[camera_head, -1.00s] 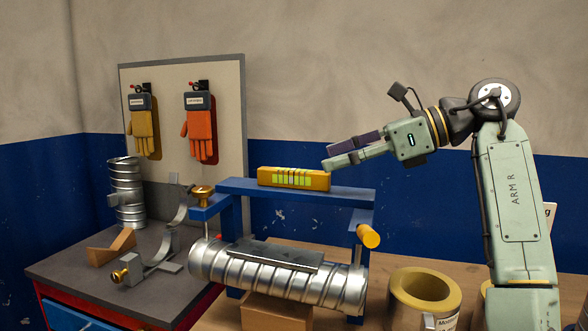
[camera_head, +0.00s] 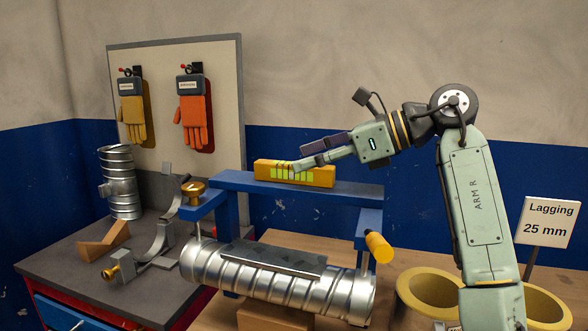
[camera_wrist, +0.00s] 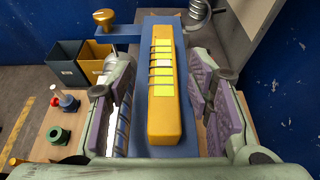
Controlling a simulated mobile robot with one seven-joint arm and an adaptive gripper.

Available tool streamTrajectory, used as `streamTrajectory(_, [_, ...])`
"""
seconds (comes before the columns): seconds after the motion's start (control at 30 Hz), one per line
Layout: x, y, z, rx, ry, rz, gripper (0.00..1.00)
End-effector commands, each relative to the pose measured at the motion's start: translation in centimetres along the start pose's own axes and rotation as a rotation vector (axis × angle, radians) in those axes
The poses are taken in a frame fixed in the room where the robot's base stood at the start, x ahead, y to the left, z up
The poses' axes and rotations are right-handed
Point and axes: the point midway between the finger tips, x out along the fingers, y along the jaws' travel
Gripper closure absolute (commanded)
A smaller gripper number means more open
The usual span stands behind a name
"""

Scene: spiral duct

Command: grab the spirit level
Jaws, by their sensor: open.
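The spirit level (camera_head: 263,170) is a yellow bar with light green and yellow vial windows, lying on top of the blue frame (camera_head: 350,191). My gripper (camera_head: 298,157) is open and comes in from the right, its fingers overlapping the level in the head view. In the wrist view the level (camera_wrist: 165,122) runs lengthwise between my two open fingers, with a gap on each side. My gripper holds nothing. Whether the fingertips reach down past the level's top is hard to tell.
A silver spiral duct (camera_head: 300,290) lies below the frame. A brass knob (camera_head: 193,190) stands at the frame's left end and an orange-yellow cylinder (camera_head: 379,247) at its right. Yellow-rimmed rings (camera_head: 432,288) stand at the right. Gloves (camera_head: 193,122) hang on the board behind.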

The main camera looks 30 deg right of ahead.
Motion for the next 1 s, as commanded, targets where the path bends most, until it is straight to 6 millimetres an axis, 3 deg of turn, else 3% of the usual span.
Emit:
streamTrajectory(0.2, [3.0,-0.3,-0.2,0.001,-0.001,0.002,0.53])
streamTrajectory(0.5, [3.6,-0.3,-0.3,0.001,0.000,0.000,0.53])
streamTrajectory(1.0, [3.5,-0.3,-0.3,0.000,-0.001,0.001,0.87])
